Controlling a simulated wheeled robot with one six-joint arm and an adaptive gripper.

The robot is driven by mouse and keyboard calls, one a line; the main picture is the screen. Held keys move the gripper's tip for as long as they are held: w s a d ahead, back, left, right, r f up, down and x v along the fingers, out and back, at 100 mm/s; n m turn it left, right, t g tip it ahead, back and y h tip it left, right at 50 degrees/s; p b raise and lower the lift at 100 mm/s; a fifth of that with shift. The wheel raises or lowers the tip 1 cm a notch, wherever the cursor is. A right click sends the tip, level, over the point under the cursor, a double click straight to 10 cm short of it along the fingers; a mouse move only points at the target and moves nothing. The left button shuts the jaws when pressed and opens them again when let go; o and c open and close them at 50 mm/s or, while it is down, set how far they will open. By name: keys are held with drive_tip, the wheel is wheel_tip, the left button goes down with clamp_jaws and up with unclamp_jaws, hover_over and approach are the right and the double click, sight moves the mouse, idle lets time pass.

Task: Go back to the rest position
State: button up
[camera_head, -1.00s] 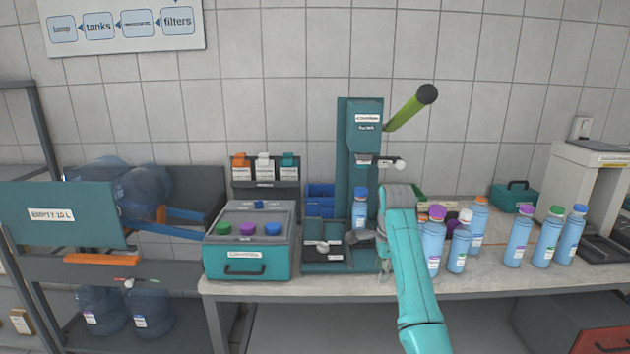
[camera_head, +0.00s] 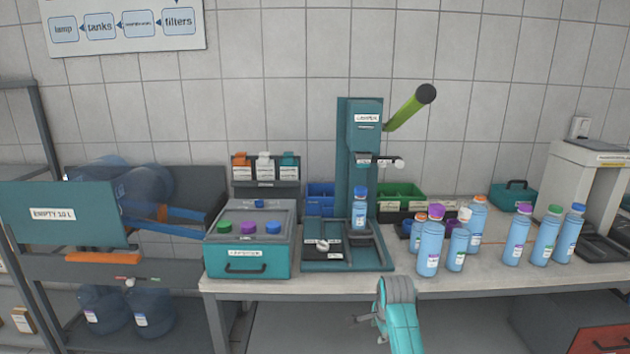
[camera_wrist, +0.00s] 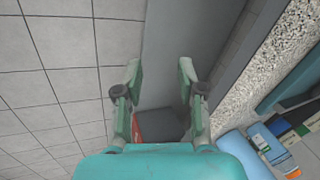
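My gripper shows in the wrist view (camera_wrist: 160,75) with its two fingers apart and nothing between them. In the head view, my gripper (camera_head: 366,322) hangs low in front of the bench's front edge, partly hidden by my own wrist. A blue bottle with a blue cap (camera_head: 359,213) stands upright in the teal press (camera_head: 366,145), apart from my gripper.
Several capped bottles (camera_head: 430,248) stand on the bench (camera_head: 330,287) to the right of the press. A teal box with coloured caps (camera_head: 248,262) is left of it. A red drawer (camera_head: 603,335) is below right. The bench edge shows in the wrist view (camera_wrist: 245,80).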

drive_tip(key=s+f+n+t, duration=0.3)
drive_tip(key=s+f+n, duration=0.1)
drive_tip(key=s+f, duration=1.2)
drive_tip(key=s+f+n+t, duration=0.1)
drive_tip(key=s+f+n, duration=0.1)
drive_tip(key=s, duration=0.7)
drive_tip(key=s+f+n+t, duration=0.1)
drive_tip(key=s+f+n, duration=0.15)
drive_tip(key=s, duration=0.65)
drive_tip(key=s+r+n+t, duration=0.15)
drive_tip(key=s+r, duration=0.25)
drive_tip(key=s, duration=0.5)
drive_tip(key=s+r+n+t, duration=0.15)
drive_tip(key=s+r, duration=0.25)
drive_tip(key=s, duration=0.5)
drive_tip(key=s+r+n+t, duration=0.2)
drive_tip(key=s+r+n, duration=0.1)
drive_tip(key=s+r, duration=0.9)
wheel_tip(320, 180, up, 6)
drive_tip(key=shift+s+d+f+n+t, duration=0.2)
drive_tip(key=shift+n+t, duration=0.1)
drive_tip(key=shift+n, duration=0.05)
